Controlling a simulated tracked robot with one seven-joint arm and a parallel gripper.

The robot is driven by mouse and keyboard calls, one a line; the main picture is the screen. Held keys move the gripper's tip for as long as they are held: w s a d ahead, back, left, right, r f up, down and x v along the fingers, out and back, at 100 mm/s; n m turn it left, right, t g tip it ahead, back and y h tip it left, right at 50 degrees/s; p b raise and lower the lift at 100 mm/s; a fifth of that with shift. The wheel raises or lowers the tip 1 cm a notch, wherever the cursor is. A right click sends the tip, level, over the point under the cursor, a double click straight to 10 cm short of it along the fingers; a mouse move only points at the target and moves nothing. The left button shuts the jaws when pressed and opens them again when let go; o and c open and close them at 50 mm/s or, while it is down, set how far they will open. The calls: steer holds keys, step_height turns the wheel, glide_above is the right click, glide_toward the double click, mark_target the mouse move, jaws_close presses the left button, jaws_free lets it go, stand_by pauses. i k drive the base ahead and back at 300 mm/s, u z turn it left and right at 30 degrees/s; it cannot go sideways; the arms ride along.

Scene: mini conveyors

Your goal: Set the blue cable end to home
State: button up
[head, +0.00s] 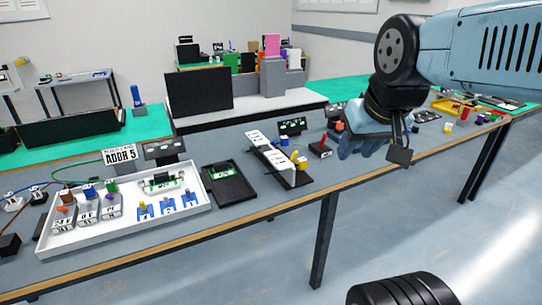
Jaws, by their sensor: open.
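The blue cable end (89,191) seems to be the small blue plug on top of a grey labelled block, at the left of the white tray (130,243). A blue cable appears to run off to its left. An orange plug (66,197) and a green plug (111,187) sit on similar blocks on either side of it. I cannot tell which spot is the home. My gripper (370,146) is over the right half of the table, well away from the blue plug. It is open, and its fingers are hard to make out.
Several small blue stands (167,206) and a green circuit board (161,184) are in the tray. A black tray (228,186) stands to its right, then a dark rack with white cards (277,160). An "ADDR 5" sign (120,155) stands behind. The table's front strip is clear.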

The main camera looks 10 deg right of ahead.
mark_target(285, 140)
steer(key=z, duration=0.05)
steer(key=i, duration=0.95)
steer(key=u, duration=0.55)
